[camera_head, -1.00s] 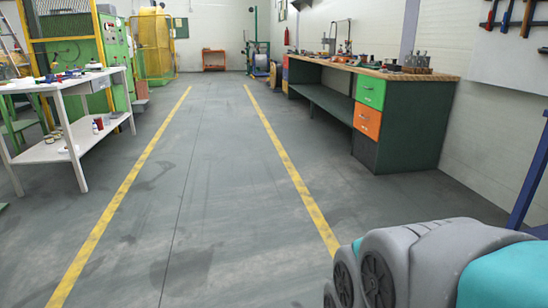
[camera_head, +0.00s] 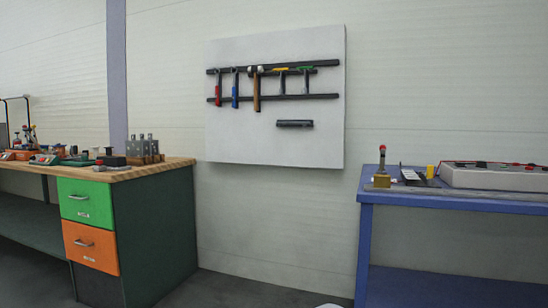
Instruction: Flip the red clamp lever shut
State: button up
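A small upright piece with a red top (camera_head: 382,158) stands on a tan block at the left end of the blue table (camera_head: 450,198). It may be the red clamp lever, but it is too small to tell for sure. My gripper is not in view.
A workbench (camera_head: 150,173) with green and orange drawers stands at left, with several small items on top. A white board (camera_head: 275,140) with hammers and tools hangs on the wall. A grey case (camera_head: 495,177) lies on the blue table. A floor gap lies between bench and table.

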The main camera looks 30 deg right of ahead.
aim_at(382, 148)
jog(key=i+z, duration=0.15)
jog(key=i, duration=0.5)
jog(key=i+z, duration=0.2)
jog(key=i, duration=0.45)
jog(key=i+j+z, duration=0.15)
jog(key=i, duration=0.5)
jog(key=i+z, duration=0.2)
jog(key=z, duration=0.25)
jog(key=i+z, duration=0.2)
jog(key=z, duration=0.25)
jog(key=i+j+z, duration=0.15)
jog(key=z, duration=0.35)
jog(key=i+j+z, duration=0.2)
jog(key=z, duration=0.25)
jog(key=i+z, duration=0.2)
jog(key=z, duration=0.25)
jog(key=i+j+z, duration=0.1)
jog(key=z, duration=0.35)
jog(key=i+j+z, duration=0.15)
jog(key=z, duration=0.3)
jog(key=i+j+z, duration=0.25)
jog(key=z, duration=0.2)
